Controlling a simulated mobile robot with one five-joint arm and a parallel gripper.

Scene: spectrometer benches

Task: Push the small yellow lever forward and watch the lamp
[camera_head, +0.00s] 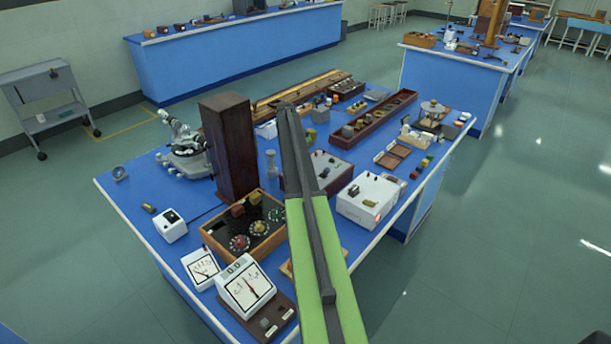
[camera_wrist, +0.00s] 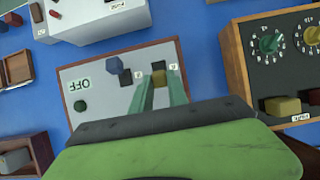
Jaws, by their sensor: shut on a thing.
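The panel also bears a blue block, a dark green knob and an upside-down OFF label (camera_wrist: 78,85). In the head view, the panel's box (camera_head: 333,168) is partly behind my arm, and I cannot make out the gripper tips. No lamp can be identified with certainty.
A white box (camera_head: 368,196) with a small red spot stands beside the panel. A wooden dial box (camera_head: 247,224) and a dark upright block (camera_head: 229,147) stand left of my arm. Meters (camera_head: 246,287) sit at the near edge. The floor right of the bench is clear.

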